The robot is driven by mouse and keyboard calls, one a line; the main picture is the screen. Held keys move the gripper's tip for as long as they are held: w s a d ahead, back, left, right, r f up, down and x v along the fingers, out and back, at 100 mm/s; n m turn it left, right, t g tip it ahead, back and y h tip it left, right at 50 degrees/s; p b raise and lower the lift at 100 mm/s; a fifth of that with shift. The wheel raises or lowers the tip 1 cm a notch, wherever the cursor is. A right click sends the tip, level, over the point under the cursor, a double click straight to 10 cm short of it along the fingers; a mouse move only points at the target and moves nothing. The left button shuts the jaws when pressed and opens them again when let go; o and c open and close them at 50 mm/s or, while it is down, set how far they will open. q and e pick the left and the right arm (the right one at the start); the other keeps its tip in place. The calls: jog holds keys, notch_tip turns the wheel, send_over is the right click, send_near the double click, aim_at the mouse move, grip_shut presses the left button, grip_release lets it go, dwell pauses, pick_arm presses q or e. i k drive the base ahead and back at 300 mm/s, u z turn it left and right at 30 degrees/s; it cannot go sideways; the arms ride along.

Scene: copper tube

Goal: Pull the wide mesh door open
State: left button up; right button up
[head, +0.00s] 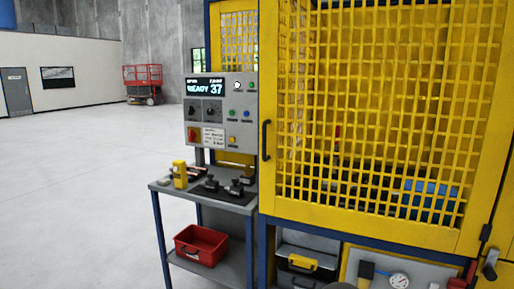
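The wide yellow mesh door (370,222) fills the right half of the head view. It appears shut against the blue frame of the machine. Its black upright bar handle (266,140) is on the door's left edge, beside the control panel. Nothing touches the handle. Behind the mesh, a blue block (430,188) and dark machine parts show only in pieces. Neither of my grippers is in view.
A grey control panel (220,140) reading "READY 37" stands left of the door. Below it is a cart (163,188) with a yellow device (180,174), dark parts and a red bin (201,245). A toolbox (303,262) sits under the door. Open floor (80,190) lies left.

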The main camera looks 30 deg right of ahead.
aim_at(467, 240)
jog(key=z, duration=0.2)
jog(key=i, duration=0.85)
jog(key=u, duration=0.1)
